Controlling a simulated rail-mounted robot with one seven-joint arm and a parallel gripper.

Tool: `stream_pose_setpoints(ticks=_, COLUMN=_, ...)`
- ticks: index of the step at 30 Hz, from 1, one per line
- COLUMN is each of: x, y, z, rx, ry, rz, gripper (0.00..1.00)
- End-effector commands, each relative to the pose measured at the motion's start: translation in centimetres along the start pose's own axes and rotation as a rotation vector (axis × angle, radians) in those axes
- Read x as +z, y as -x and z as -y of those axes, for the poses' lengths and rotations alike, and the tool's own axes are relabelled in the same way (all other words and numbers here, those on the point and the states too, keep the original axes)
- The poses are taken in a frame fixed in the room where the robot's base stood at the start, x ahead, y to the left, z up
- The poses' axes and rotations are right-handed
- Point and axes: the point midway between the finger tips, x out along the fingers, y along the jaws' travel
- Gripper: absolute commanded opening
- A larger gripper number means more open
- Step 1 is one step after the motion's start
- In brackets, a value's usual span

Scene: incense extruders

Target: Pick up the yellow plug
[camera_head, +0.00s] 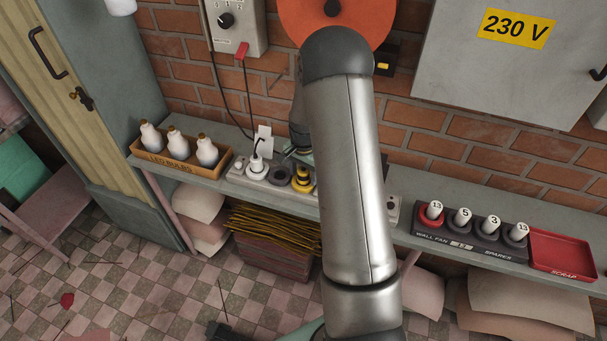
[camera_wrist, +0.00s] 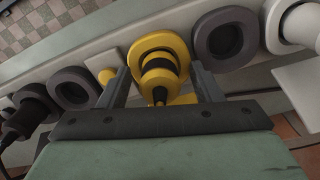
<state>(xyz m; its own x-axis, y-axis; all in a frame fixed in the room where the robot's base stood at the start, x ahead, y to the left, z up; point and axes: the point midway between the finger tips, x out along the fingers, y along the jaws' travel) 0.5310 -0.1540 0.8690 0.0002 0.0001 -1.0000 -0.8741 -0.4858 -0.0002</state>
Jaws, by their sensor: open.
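The yellow plug (camera_head: 301,182) sits on the grey socket strip (camera_head: 238,172) on the shelf, partly hidden beside my arm in the head view. In the wrist view the yellow plug (camera_wrist: 160,77) has a dark band and stands in a yellow-ringed socket. My gripper (camera_wrist: 160,68) is open, with one finger on each side of the plug. A gap shows between the plug and each finger. In the head view my gripper is mostly hidden behind my arm.
Empty dark sockets (camera_wrist: 225,37) lie on both sides of the yellow plug. Beyond them are a white plug (camera_wrist: 300,24) and a black plug (camera_wrist: 20,118). The LED bulbs box (camera_head: 165,163) stands left on the shelf; the fuse rack (camera_head: 470,240) and red scrap tray (camera_head: 562,255) stand right.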

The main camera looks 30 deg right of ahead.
Motion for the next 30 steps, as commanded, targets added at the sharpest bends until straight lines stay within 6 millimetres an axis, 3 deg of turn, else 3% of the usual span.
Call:
stream_pose_setpoints(ticks=5, x=0.0, y=-0.1, z=0.0, rx=0.0, ry=0.0, rz=0.0, gripper=0.59)
stream_pose_setpoints(ticks=11, x=0.0, y=-0.1, z=0.0, rx=0.0, ry=0.0, rz=0.0, gripper=0.1)
stream_pose_setpoints(ticks=23, x=-0.1, y=0.4, z=0.1, rx=-0.002, ry=0.001, rz=-0.002, gripper=0.1)
stream_pose_setpoints(ticks=30, x=0.0, y=3.5, z=-0.2, rx=-0.004, ry=0.0, rz=-0.005, gripper=0.1)
